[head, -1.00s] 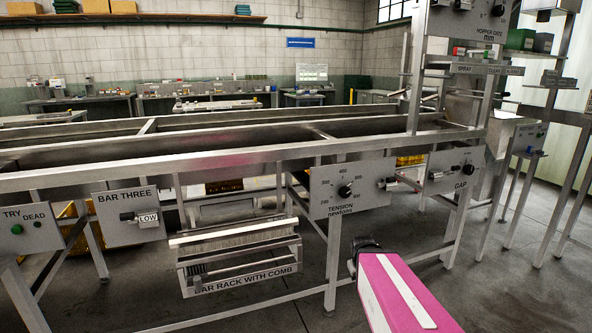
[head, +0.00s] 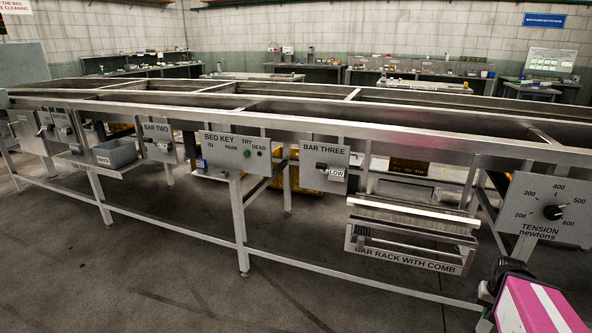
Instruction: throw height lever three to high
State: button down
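The bar three panel (head: 308,183) is a grey plate on the front rail of the long steel frame, right of the middle in the head view. Its lever (head: 323,167) is a short dark-and-metal handle pointing right, with a LOW tag (head: 336,173) at its right end. My pink arm link (head: 540,306) shows at the lower right, well apart from the lever. A black part sits at its upper end. No gripper fingers can be made out.
The bar rack with comb (head: 405,258) hangs low, right of the panel. The tension dial panel (head: 535,225) is farther right. The bed key panel (head: 222,140) and bar two panel (head: 158,153) are to the left. The floor (head: 170,270) in front is open; a lower rail runs along the frame.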

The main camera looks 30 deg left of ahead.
aim_at(323, 166)
jog(key=u, duration=1.55)
